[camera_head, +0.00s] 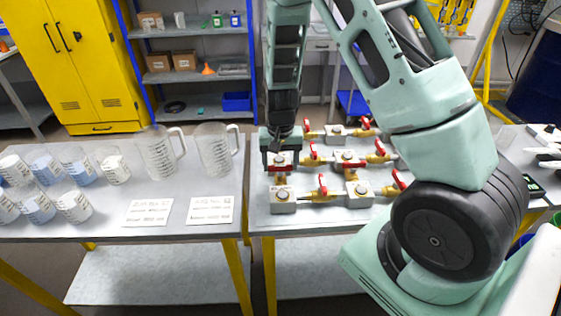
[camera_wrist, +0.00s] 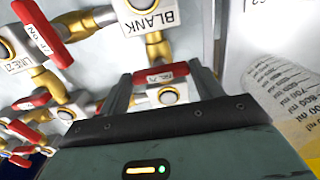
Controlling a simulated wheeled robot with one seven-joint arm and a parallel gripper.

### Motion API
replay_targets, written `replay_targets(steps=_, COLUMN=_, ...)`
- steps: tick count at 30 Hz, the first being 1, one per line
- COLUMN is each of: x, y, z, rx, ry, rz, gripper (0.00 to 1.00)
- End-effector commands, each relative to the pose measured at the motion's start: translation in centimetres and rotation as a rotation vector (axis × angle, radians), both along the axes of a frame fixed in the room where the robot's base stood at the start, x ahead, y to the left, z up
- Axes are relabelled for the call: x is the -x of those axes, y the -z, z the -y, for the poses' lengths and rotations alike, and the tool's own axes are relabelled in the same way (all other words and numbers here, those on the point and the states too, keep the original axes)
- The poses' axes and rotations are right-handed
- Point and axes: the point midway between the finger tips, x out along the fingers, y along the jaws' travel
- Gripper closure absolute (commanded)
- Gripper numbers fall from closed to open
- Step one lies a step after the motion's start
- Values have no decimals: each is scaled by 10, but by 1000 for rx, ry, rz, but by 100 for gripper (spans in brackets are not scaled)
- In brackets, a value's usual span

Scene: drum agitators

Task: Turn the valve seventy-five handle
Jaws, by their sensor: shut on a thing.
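A red valve handle (camera_wrist: 160,73) with a small white tag stands between the fingers of my gripper (camera_wrist: 162,82) in the wrist view. The tag is upside down and seems to read No. 75. In the head view my gripper (camera_head: 281,158) points down over the left end of the valve bench, shut on this handle. The fingers partly hide the handle there. Below it in the wrist view is a grey valve block (camera_wrist: 168,96) with a round knob and a partly hidden label.
Several other red-handled valves on brass pipes stand close to the right, including one tagged No. 47 (camera_wrist: 42,33) and a block marked BLANK (camera_wrist: 148,12). Clear jugs (camera_head: 215,150) and several beakers stand on the left table (camera_head: 110,220).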

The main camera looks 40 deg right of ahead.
Motion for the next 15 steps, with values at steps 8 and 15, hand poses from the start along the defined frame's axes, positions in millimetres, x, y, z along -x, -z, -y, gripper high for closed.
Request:
replay_targets(steps=8, x=-2, y=-1, z=1, rx=2, ry=13, rz=6, gripper=57)
replay_targets(steps=15, x=-2, y=-1, z=1, rx=2, ry=13, rz=6, gripper=15)
